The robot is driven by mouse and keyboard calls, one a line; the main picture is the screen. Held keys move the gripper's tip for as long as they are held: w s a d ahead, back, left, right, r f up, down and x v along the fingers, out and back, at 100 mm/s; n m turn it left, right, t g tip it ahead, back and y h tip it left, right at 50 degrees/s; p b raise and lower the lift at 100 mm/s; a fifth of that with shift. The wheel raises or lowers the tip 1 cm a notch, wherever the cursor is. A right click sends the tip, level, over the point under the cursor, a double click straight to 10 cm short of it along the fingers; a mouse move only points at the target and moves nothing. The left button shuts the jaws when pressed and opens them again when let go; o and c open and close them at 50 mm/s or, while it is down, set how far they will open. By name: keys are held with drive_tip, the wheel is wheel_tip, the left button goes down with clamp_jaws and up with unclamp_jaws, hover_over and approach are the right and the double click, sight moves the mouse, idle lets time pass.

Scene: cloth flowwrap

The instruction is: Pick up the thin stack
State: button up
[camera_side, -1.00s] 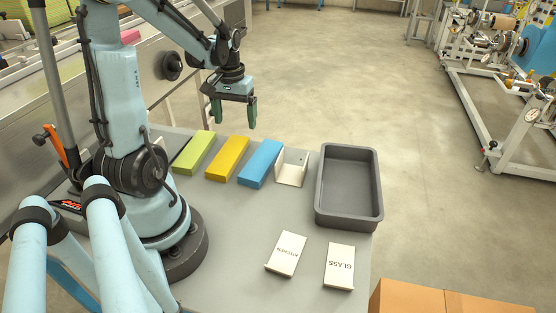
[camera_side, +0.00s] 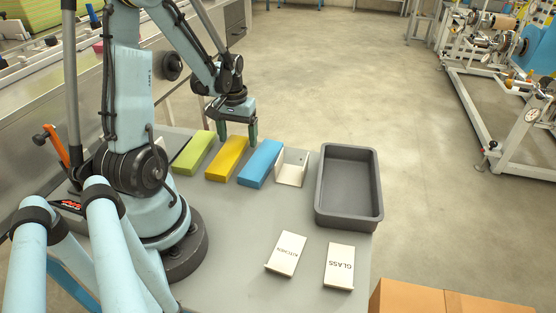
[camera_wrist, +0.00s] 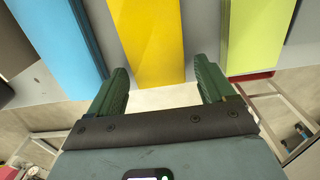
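Three cloth stacks lie side by side on the grey table: lime green (camera_side: 193,154), yellow (camera_side: 227,160) and blue (camera_side: 260,164). I cannot tell for sure which is the thin stack. My gripper (camera_side: 238,135) is open and empty, low over the far end of the yellow stack. In the wrist view my gripper (camera_wrist: 160,80) has its fingers spread on either side of the yellow stack (camera_wrist: 146,40), with blue (camera_wrist: 58,45) to the left and lime (camera_wrist: 258,35) to the right. Whether the fingertips are below the yellow top is unclear.
A white bracket (camera_side: 291,168) stands just right of the blue stack. A deep grey tray (camera_side: 376,200) is at the table's right. Two white signs, KITCHEN (camera_side: 287,254) and GLASS (camera_side: 339,267), stand in front. Bare table lies between signs and stacks.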

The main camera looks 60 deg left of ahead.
drive_tip(key=c, duration=0.9)
drive_tip(key=shift+r, duration=0.15)
